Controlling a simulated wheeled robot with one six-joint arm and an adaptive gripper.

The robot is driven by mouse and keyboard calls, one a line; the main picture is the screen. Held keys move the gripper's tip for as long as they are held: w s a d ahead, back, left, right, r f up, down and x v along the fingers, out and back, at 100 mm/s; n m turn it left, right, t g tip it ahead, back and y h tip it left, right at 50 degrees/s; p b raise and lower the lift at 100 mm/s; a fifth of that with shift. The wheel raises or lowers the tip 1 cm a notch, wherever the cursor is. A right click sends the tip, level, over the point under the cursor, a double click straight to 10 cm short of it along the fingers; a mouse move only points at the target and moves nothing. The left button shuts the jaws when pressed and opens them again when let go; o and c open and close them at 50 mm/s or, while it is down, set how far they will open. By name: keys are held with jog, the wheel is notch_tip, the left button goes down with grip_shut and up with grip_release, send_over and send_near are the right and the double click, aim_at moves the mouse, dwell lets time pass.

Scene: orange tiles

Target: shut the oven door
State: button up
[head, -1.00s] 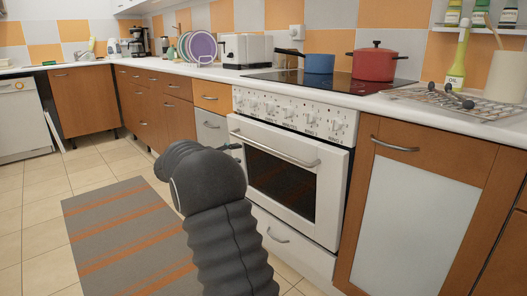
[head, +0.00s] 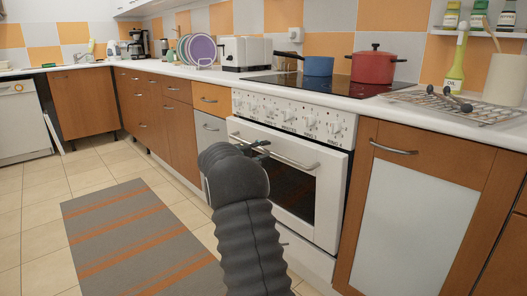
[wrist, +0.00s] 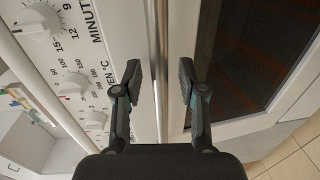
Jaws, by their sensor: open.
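The white oven door (head: 323,200) with a dark window sits below the knob panel. It stands slightly out from the oven front at its top edge, as far as I can tell. Its metal handle (head: 292,158) runs along the top, and in the wrist view the handle (wrist: 161,60) passes between my fingers. My gripper (head: 262,147) is at the left part of the handle, largely hidden by my dark arm in the head view. In the wrist view my gripper (wrist: 160,82) is open, one finger on each side of the handle, with no clear contact.
The knob panel (head: 292,115) is right above the door. A blue pot (head: 319,66) and a red pot (head: 374,66) stand on the hob. Wooden cabinets flank the oven. A striped rug (head: 135,230) lies on the open tiled floor at left.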

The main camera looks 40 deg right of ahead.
aim_at(273, 144)
jog(key=shift+d, duration=0.1)
grip_shut()
jog(key=d+p, duration=0.1)
jog(key=d+r+y+p, duration=0.1)
jog(key=d+p, duration=0.1)
jog(key=shift+w+r, duration=0.1)
jog(key=shift+w+d, duration=0.1)
jog(key=shift+d, duration=0.4)
